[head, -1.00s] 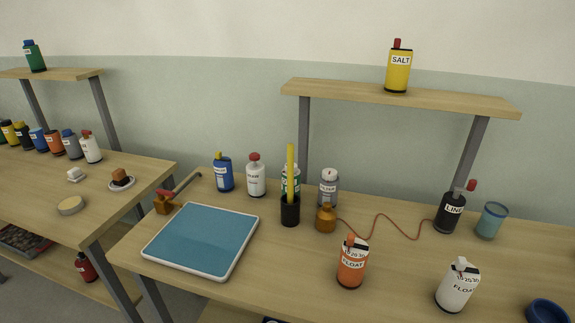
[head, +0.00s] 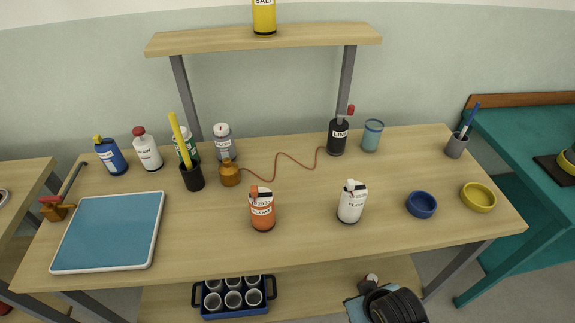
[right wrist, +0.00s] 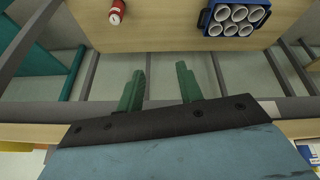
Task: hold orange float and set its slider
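The orange float (head: 262,212) stands upright on the middle table near its front edge. Its white band has a number scale, and a small orange slider knob (head: 254,191) sits at the left of its top; the exact setting is too small to read. A white float (head: 351,204) stands to its right. My right gripper (right wrist: 160,80) is open and empty in the right wrist view, its two green fingers apart. No float shows between them. Part of my right arm shows low in the head view, below the tabletop's front edge. My left gripper is out of view.
A blue tray-like board (head: 108,232) lies left of the orange float. A brown jar (head: 229,174) is tied by a cord to a black bottle (head: 338,137) behind. Blue (head: 422,205) and yellow (head: 478,197) bowls stand right. A crate of cups (head: 234,297) is on the lower shelf.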

